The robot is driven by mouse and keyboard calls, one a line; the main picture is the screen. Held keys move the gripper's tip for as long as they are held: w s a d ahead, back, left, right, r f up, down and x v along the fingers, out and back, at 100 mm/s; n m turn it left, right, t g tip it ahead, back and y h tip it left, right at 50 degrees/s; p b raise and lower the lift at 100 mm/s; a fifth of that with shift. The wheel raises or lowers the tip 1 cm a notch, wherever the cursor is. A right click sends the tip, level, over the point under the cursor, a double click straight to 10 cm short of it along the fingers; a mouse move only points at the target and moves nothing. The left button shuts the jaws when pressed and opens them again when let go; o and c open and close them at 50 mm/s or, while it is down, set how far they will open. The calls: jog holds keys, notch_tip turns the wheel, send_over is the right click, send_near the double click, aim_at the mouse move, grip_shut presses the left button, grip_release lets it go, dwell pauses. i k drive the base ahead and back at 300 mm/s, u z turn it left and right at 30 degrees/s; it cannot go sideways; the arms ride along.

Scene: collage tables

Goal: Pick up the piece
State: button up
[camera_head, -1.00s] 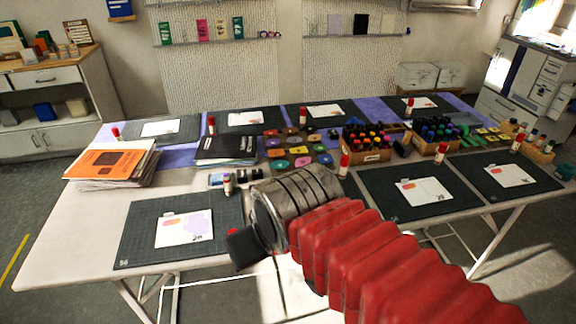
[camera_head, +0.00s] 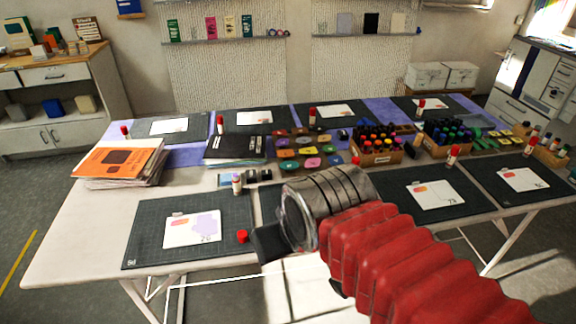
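Which item is the piece is not clear. Several coloured pieces lie on brown trays (camera_head: 279,166) in the middle of the table; a pink one (camera_head: 311,162) and a yellow one (camera_head: 289,166) are among them. The near left cutting mat (camera_head: 145,236) carries a white card (camera_head: 191,229) with a pale purple print. A small red cap (camera_head: 242,236) sits on the mat beside the card. My gripper (camera_head: 268,243) reaches in from the lower right, its dark tip near the table's front edge, just right of the red cap. Its opening is hidden, and no held thing shows.
An open glue stick (camera_head: 237,184) stands behind the mat. Orange-topped papers (camera_head: 117,162) are stacked at the left, with a black folder (camera_head: 234,147) farther back. Wooden boxes of markers (camera_head: 374,157) stand right of centre. The table's front left corner (camera_head: 70,262) is bare.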

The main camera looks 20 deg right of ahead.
aim_at(289, 164)
jog(key=u, duration=0.05)
jog(key=i, duration=0.95)
jog(key=z, duration=0.05)
